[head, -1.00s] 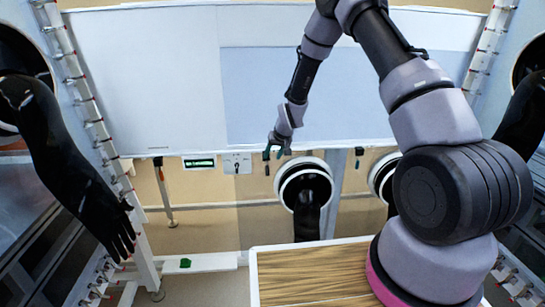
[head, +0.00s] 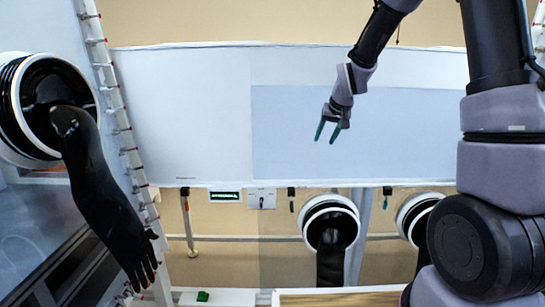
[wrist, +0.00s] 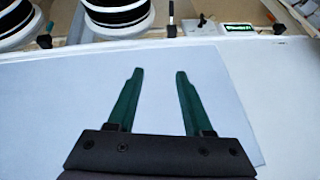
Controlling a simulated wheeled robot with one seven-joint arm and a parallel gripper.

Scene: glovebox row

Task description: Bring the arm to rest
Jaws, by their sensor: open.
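My gripper (head: 328,133) is in the upper right half of the head view, in front of the pale blue panel (head: 290,155). Its two green fingers are apart and nothing is between them. In the wrist view, my gripper (wrist: 157,75) also shows open and empty, with the pale panel (wrist: 90,95) behind it. My arm comes down from the top right of the head view, partly out of frame.
A long black glove (head: 95,190) hangs from a round port at the left. Two more ports (head: 330,205) are below the panel. A small lit display (head: 225,196) sits at its lower edge. A wooden top (head: 340,299) shows at the bottom.

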